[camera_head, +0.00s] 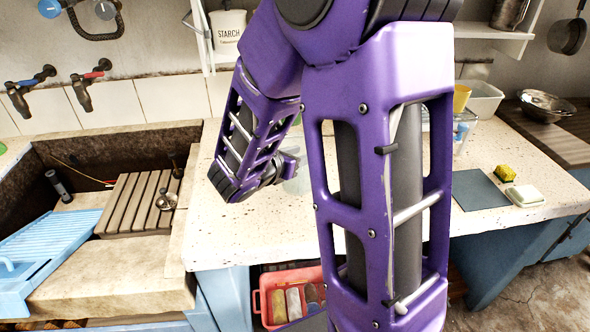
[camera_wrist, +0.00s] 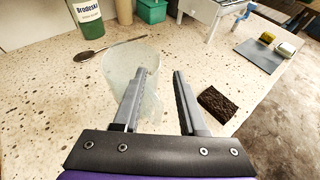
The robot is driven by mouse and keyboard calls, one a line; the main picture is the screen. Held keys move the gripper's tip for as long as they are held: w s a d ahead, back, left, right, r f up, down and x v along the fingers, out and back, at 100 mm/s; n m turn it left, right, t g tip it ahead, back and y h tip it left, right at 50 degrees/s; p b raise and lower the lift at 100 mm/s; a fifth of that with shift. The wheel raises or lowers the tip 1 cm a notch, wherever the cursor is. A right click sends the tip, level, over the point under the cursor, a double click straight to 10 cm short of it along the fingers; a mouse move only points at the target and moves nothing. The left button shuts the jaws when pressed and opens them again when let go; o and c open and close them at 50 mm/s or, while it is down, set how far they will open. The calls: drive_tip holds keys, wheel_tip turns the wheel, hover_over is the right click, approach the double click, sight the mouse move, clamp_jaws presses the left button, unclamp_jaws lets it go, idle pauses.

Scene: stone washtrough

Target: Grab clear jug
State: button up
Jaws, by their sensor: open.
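The clear jug (camera_wrist: 118,72) stands on the speckled stone counter in the wrist view, left of centre. It is see-through and its outline is faint. My gripper (camera_wrist: 161,73) is open, with nothing seen held between its fingers. The left finger overlaps the right side of the jug in the picture; I cannot tell if they touch. The right finger is clear of the jug, to its right. In the head view a pale, clear part of the jug (camera_head: 298,183) shows beside my arm, which hides much of that area.
A dark brown block (camera_wrist: 217,103) lies right of the right finger. A spoon (camera_wrist: 105,47) and a green labelled container (camera_wrist: 88,22) are behind the jug. A grey mat (camera_head: 481,190), yellow sponge (camera_head: 505,173) and pale soap dish (camera_head: 525,195) lie at the counter's right. The trough is left.

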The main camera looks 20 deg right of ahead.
drive_tip(key=x, duration=0.5)
drive_tip(key=shift+w+d+f+b, duration=0.1)
drive_tip(key=shift+w+f+b, duration=0.2)
drive_tip(key=shift+b, duration=0.1)
clamp_jaws()
drive_tip(key=shift+s+f, duration=0.1)
idle(1.0)
